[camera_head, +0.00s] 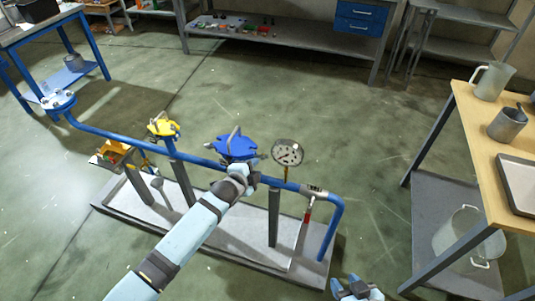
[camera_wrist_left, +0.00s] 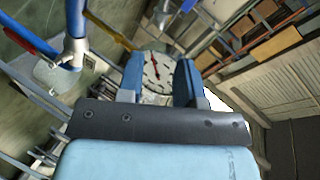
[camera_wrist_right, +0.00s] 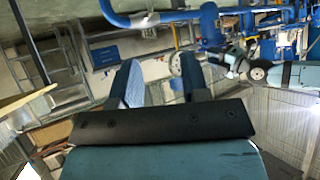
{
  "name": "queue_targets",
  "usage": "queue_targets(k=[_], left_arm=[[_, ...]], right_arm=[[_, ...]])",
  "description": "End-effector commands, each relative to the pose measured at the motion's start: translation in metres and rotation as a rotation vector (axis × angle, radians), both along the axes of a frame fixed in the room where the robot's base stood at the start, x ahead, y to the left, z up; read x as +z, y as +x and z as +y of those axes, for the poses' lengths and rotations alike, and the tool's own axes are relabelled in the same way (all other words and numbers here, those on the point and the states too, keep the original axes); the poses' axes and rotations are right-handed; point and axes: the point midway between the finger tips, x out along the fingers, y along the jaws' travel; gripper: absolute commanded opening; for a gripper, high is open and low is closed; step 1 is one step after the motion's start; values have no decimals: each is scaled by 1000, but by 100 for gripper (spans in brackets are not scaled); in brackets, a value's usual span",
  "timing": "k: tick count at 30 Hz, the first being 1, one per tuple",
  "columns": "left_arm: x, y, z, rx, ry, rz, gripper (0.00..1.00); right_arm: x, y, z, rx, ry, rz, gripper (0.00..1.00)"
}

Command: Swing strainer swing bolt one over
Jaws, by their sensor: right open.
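The blue strainer (camera_head: 237,147) with a grey bar on its lid sits on the blue pipe in the middle of the head view. Small pale pieces show at its rim, but I cannot tell which is swing bolt one. My left gripper (camera_head: 250,179) is just below and in front of the strainer and hides part of it and the pipe. In the left wrist view its fingers (camera_wrist_left: 160,80) are apart with nothing between them; the gauge shows beyond. My right gripper (camera_head: 358,289) is low at the bottom of the head view, open and empty, away from the strainer.
A round gauge (camera_head: 287,152) stands right of the strainer, and a yellow-topped fitting (camera_head: 163,126) left of it. A red-handled valve (camera_head: 308,208) hangs near the pipe's right bend. A wooden-topped table (camera_head: 480,130) with metal vessels stands at the right. Open floor lies behind the pipe.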

Motion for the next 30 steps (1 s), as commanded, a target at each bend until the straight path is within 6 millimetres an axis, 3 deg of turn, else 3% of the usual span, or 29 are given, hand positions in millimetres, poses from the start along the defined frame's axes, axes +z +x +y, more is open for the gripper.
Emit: queue_targets(k=[6, 12, 18, 28, 30], left_arm=[[-17, 42, -21, 1, -3, -1, 33], [-30, 70, -35, 1, -4, -1, 33], [-35, 83, -41, 1, -4, -1, 33], [-35, 85, -42, 1, -4, -1, 33], [-35, 85, -42, 1, -4, -1, 17]], right_arm=[[-8, 1, 1, -3, 6, 6, 42], [-12, 2, 1, -3, 9, 3, 42], [-10, 3, 2, 0, 7, -6, 42], [-10, 2, 2, 2, 5, -5, 42], [-10, 1, 2, 2, 4, -4, 42]])
